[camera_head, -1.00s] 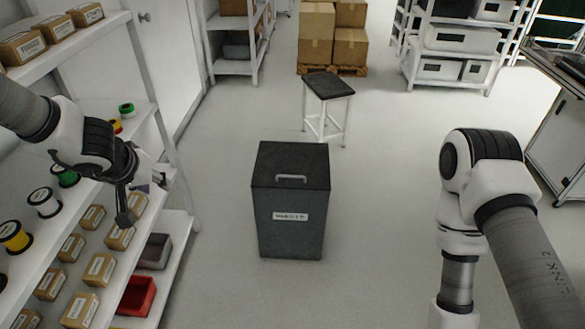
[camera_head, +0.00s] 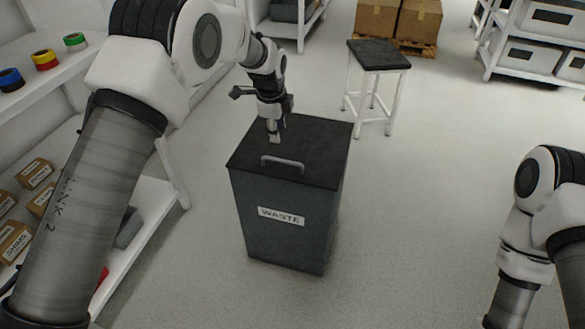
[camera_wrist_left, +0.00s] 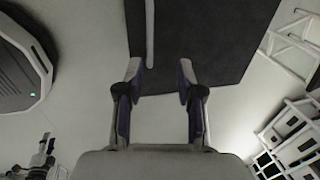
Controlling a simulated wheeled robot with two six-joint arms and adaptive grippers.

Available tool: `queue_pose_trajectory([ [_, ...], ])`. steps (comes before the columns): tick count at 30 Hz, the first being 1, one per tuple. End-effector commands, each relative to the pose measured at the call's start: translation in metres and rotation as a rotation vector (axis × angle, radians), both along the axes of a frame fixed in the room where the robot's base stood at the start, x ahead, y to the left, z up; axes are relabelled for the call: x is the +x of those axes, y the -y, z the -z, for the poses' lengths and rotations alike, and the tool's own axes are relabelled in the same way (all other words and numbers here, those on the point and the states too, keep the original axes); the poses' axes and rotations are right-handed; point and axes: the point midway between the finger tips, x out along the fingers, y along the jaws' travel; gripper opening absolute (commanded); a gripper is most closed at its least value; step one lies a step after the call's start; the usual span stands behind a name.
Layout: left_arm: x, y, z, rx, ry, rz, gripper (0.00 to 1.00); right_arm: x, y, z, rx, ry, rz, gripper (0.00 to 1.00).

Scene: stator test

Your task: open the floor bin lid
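The floor bin (camera_head: 285,215) is a dark grey box with a white WASTE label. Its black lid (camera_head: 318,150) lies closed on top, with a light grey bar handle (camera_head: 282,165) near the front edge. My left gripper (camera_head: 275,137) points down over the back left part of the lid, behind the handle. In the left wrist view the gripper (camera_wrist_left: 161,75) is open, its fingers apart and empty. The dark lid (camera_wrist_left: 215,35) and the pale handle bar (camera_wrist_left: 150,35) show beyond the fingertips. I cannot tell whether the fingers touch the lid. My right gripper is out of view.
A stool (camera_head: 378,56) with a black seat stands behind the bin. A white shelf (camera_head: 150,215) with small boxes (camera_head: 34,173) and tape rolls (camera_head: 46,60) is on the left. Cartons (camera_head: 418,22) stand at the back. The floor right of the bin is clear.

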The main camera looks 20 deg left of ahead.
Motion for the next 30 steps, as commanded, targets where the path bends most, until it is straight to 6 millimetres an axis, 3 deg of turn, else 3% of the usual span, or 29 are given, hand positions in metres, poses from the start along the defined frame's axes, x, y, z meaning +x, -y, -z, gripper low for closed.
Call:
queue_pose_trajectory([
  [1,-0.002,0.002,0.023,0.002,-0.012,0.003,0.37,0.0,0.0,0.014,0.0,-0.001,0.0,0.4],
  [7,-0.003,0.002,0.045,0.0,-0.028,0.002,0.37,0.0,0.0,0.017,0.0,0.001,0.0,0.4],
  [15,0.006,0.002,0.095,0.0,-0.027,0.001,0.37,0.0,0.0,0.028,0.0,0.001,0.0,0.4],
  [19,0.009,0.002,0.106,0.0,-0.025,0.001,0.37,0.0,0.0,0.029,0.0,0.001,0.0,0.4],
  [26,0.009,0.002,0.107,0.0,-0.025,0.001,0.37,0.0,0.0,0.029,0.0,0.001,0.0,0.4],
  [29,0.009,0.002,0.107,0.0,-0.025,0.001,0.05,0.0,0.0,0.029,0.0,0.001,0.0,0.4],
  [30,0.009,0.002,0.107,0.0,-0.025,0.001,0.0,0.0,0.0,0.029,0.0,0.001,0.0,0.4],
])
